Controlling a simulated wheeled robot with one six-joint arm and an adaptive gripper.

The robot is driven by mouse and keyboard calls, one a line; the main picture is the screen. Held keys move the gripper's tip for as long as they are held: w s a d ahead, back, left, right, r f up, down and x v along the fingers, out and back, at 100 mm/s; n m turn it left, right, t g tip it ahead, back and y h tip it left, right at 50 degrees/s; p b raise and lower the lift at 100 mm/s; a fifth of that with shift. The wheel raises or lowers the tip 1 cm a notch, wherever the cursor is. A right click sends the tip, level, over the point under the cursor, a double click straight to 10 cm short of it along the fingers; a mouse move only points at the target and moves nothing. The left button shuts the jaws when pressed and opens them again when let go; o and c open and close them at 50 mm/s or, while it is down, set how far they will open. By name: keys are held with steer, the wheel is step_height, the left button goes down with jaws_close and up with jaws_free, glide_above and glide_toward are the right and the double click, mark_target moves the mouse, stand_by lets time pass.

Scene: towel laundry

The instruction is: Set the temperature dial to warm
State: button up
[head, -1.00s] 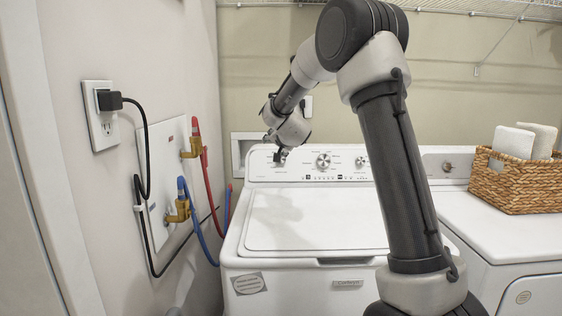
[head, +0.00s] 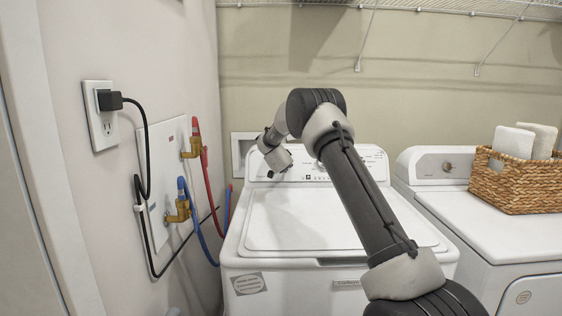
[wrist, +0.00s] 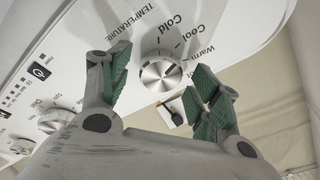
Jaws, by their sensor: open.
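The temperature dial (wrist: 161,75) is a round silver knob on the washer's white control panel. In the wrist view, Cold, Cool and Warm are printed around it beside the word TEMPERATURE. A dark pointer mark shows on its face, but I cannot tell exactly which label it points to. My gripper (wrist: 162,80) is open, with green-padded fingers on either side of the dial and no clear contact. In the head view my gripper (head: 277,172) is at the left end of the washer panel, and the dial is not clearly visible there.
The washer (head: 310,215) has a closed lid. Another panel knob (wrist: 57,120) is near the left finger in the wrist view. A dryer (head: 490,235) with a wicker basket (head: 515,180) of towels stands right. Hoses (head: 200,225) run along the left wall.

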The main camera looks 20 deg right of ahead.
steer(key=shift+c, duration=0.5)
steer(key=c, duration=0.9)
steer(key=shift+c, duration=0.2)
steer(key=shift+m, duration=0.3)
steer(key=m, duration=0.3)
steer(key=shift+m+h, duration=0.3)
steer(key=shift+m, duration=0.1)
steer(key=shift+m+g, duration=0.7)
steer(key=shift+m, duration=1.5)
steer(key=shift+f, duration=0.1)
